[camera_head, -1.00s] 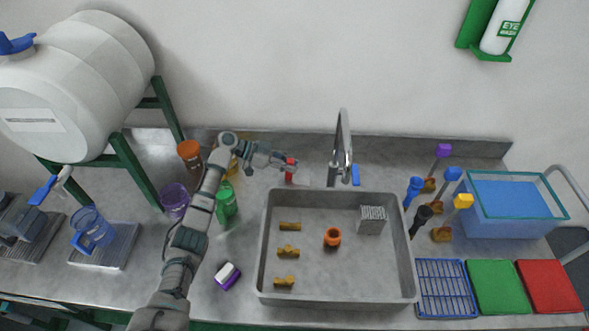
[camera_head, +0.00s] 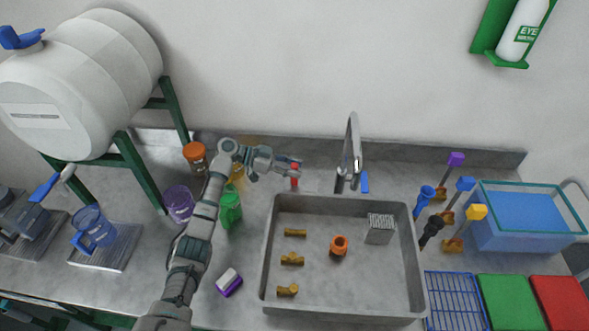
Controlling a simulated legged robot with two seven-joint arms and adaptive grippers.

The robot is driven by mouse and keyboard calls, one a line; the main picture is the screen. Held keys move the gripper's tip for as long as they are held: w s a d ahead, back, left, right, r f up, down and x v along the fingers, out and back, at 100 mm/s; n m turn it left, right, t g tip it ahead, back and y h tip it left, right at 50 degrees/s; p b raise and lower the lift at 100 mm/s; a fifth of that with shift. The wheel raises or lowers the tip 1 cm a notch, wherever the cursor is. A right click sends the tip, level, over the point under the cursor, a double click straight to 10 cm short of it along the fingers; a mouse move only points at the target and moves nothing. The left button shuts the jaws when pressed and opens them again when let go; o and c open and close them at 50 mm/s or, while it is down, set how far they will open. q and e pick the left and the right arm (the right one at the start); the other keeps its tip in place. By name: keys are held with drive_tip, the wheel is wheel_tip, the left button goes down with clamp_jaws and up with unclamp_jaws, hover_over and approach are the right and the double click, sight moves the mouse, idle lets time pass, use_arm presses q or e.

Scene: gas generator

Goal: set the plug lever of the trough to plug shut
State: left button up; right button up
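The trough (camera_head: 270,262) is a grey sink set in the bench. A small upright red lever (camera_head: 295,182) stands behind its back left corner and looks like the plug lever. My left gripper (camera_head: 297,167) is at the top of this red lever, touching or very close; the fingers are too small to tell open from shut. The gripper hides part of the lever. A blue tap lever (camera_head: 365,182) stands beside the tall metal tap (camera_head: 353,150). My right gripper is not in view.
An orange ring-shaped part (camera_head: 339,245), brass pieces (camera_head: 292,259) and a grey box (camera_head: 380,229) are in the trough. A green bottle (camera_head: 231,208) and a purple cup (camera_head: 179,204) stand by my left arm. Coloured-handled tools and a blue tub (camera_head: 525,220) are at right.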

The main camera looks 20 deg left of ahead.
use_arm(q)
drive_tip(key=shift+o, duration=0.2)
drive_tip(key=shift+a+f, duration=0.15)
drive_tip(key=v, duration=1.2)
drive_tip(key=shift+w, duration=0.15)
